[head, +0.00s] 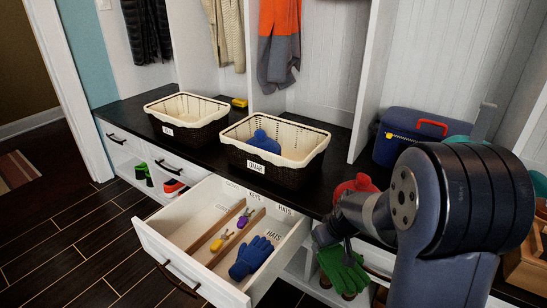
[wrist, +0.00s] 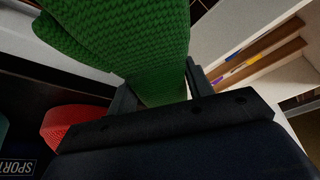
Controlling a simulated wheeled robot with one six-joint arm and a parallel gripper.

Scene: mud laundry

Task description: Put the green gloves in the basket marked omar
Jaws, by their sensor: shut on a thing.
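The green gloves (head: 343,268) hang from my gripper (head: 345,250), which is shut on them, in front of the bench to the right of the open drawer. In the wrist view, the green knit (wrist: 150,50) fills the space between the two fingers (wrist: 155,95). The basket marked OMAR (head: 268,179) is a dark wicker basket with a cream liner on the bench, left of and beyond my gripper. A blue knitted item (head: 263,142) lies inside it.
An open drawer (head: 160,250) juts out below the OMAR basket, holding a blue glove (head: 251,257) and keys. Another labelled basket (head: 185,129) stands to its left. A red item (head: 358,186) and a blue cooler (head: 405,138) are on the bench at right.

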